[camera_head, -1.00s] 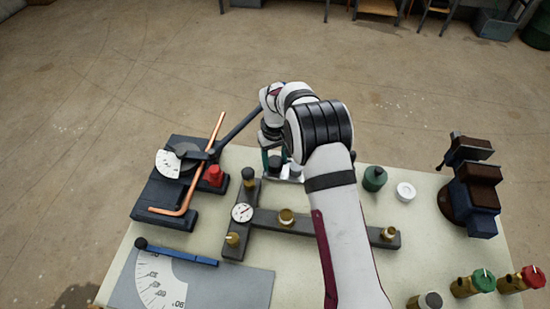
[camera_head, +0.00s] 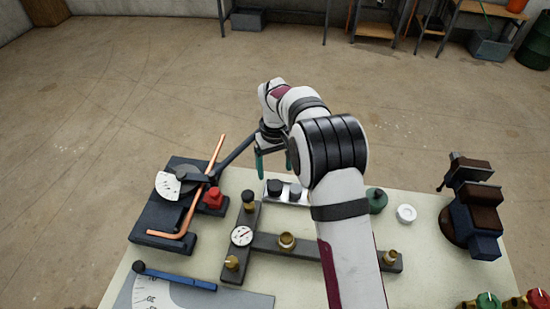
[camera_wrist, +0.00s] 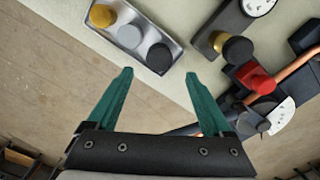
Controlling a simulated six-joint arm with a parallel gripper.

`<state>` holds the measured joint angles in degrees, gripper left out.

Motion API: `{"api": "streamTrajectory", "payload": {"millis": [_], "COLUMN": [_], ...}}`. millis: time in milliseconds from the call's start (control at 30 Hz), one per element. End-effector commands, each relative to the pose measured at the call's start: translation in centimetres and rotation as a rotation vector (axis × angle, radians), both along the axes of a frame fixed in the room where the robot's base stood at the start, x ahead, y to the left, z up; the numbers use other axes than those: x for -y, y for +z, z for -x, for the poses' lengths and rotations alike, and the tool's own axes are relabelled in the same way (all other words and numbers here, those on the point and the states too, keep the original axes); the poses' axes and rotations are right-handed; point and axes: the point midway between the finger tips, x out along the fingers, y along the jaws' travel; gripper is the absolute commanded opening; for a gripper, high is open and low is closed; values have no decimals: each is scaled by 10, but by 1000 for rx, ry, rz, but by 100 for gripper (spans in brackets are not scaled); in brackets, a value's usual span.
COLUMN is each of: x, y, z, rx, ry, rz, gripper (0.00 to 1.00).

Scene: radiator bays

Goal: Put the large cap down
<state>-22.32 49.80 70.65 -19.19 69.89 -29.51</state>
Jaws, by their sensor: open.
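A shallow metal tray (camera_head: 286,203) stands at the far edge of the bench. The large dark cap (camera_head: 274,187) sits in it, and it also shows in the wrist view (camera_wrist: 159,58) at the tray's near end. In the wrist view, the open fingertips (camera_wrist: 158,73) frame bench edge and floor just below the large cap.
A tube bender with a copper pipe (camera_head: 186,234) and a red knob (camera_head: 213,198) stands left. A dark manifold with a gauge (camera_head: 242,235) lies in front of the tray. A green fitting (camera_head: 376,201), a white ring (camera_head: 406,214) and a vise (camera_head: 472,205) are right.

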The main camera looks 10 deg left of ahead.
Motion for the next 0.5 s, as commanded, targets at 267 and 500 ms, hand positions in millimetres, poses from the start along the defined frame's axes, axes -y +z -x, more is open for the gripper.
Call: {"api": "streamTrajectory", "payload": {"millis": [267, 500], "x": [0, 13], "y": [53, 72], "z": [0, 9], "rx": [2, -2], "ry": [0, -49], "rz": [0, -6], "gripper": [84, 84]}}
